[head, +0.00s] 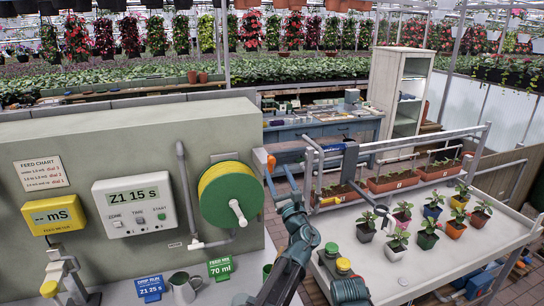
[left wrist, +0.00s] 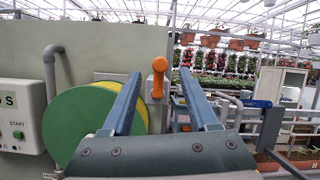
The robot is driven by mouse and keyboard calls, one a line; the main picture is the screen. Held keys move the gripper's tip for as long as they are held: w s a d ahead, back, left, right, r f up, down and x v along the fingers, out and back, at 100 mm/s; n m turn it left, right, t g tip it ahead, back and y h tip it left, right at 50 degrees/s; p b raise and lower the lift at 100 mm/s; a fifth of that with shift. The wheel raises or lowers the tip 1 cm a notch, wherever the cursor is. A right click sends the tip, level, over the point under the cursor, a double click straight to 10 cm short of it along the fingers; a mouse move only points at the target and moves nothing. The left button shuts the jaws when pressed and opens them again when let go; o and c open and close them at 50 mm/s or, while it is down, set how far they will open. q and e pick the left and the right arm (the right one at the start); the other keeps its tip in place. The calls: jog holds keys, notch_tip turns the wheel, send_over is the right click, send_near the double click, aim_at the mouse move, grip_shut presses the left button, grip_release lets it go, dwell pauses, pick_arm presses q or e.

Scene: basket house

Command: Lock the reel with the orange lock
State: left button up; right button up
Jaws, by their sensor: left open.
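The reel (head: 222,203) is a green disc with yellow hose behind it and a white handle, mounted on the grey-green wall. It also shows in the left wrist view (left wrist: 78,128) at lower left. The orange lock (head: 271,162) is a small upright piece at the wall's right end, beside the reel. In the left wrist view the lock (left wrist: 158,80) appears between the two blue fingers. My left gripper (head: 279,172) is open, just in front of the lock; the fingers (left wrist: 160,84) show no clear contact with it. My right gripper is not in view.
A control box (head: 135,205) and yellow feed meter (head: 57,215) are on the wall left of the reel. A metal jug (head: 184,290) stands below. At right, a white bench (head: 400,280) carries several potted plants, with a metal rail (head: 420,140) behind.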

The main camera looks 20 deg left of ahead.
aim_at(273, 162)
pick_arm(q)
jog(key=p+x, duration=0.1)
jog(key=x, duration=0.5)
jog(key=shift+p, duration=0.35)
grip_shut()
